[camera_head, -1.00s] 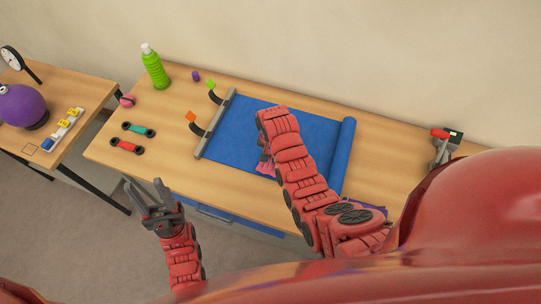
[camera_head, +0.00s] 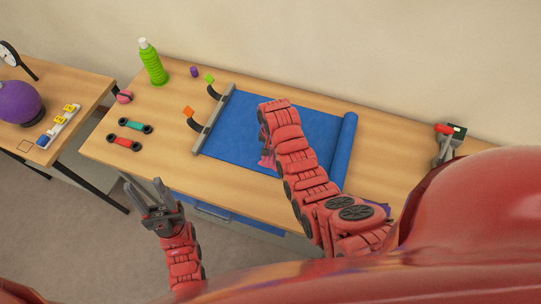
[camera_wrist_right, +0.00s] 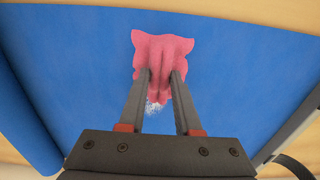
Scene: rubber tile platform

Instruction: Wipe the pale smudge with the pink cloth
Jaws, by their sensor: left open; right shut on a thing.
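The pink cloth (camera_wrist_right: 162,50) is bunched between the fingertips of my right gripper (camera_wrist_right: 160,80) in the right wrist view. The gripper is shut on it, over the blue mat (camera_wrist_right: 225,75). The pale smudge (camera_wrist_right: 153,107) shows as a speckled white patch on the mat, between the fingers and just below the cloth; part of it may be hidden. In the head view a bit of the cloth (camera_head: 267,160) shows beside my right arm, which hides the gripper and smudge. My left gripper (camera_head: 152,190) is open and empty in front of the table's edge.
The mat (camera_head: 235,135) has a rolled right end and a grey bar at its left. A red-topped device (camera_head: 446,145) is at the right.

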